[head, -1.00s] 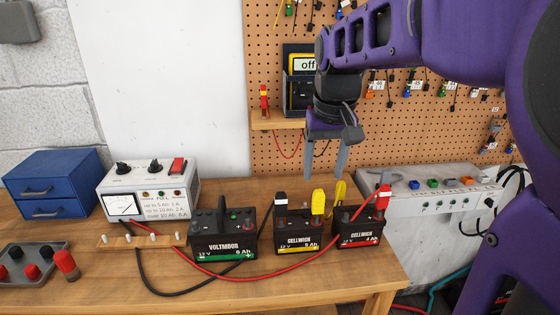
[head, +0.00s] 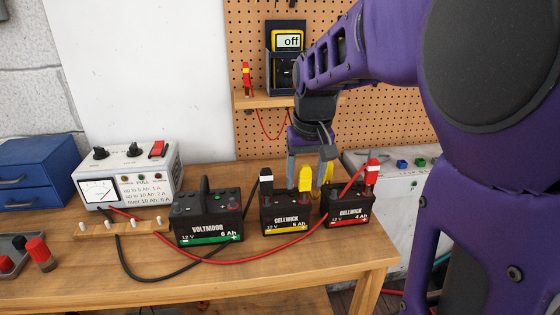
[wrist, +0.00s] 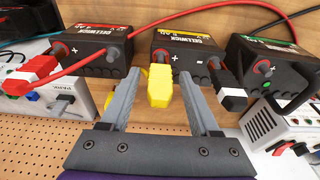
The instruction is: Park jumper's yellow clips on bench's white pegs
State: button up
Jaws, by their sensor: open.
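A yellow clip (head: 305,180) stands on the red-ringed terminal of the yellow-labelled Cellwick battery (head: 287,217). A second yellow clip (head: 328,172) shows behind my right finger, near the red-labelled Cellwick battery (head: 349,210); its seat is hidden. In the wrist view, the first clip (wrist: 159,88) lies between my open fingers, and only a sliver of the second shows past the left finger. My gripper (head: 306,179) is open, with a finger on each side of the first clip; contact cannot be told. White pegs (head: 135,223) stand on a wooden strip (head: 96,230) at the bench's left.
A black clip (head: 266,180) and a red clip (head: 371,172) stand on the batteries beside my gripper. A Voltmoor battery (head: 209,222) stands between them and the strip. Red and black cables cross the bench. A charger (head: 128,178) stands behind the strip.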

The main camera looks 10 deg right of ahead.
aim_at(305, 165)
jog(key=c, duration=0.9)
notch_tip(305, 165, up, 4)
jog(key=p, duration=0.3)
jog(key=shift+r+p, duration=0.1)
jog(key=shift+p, duration=0.25)
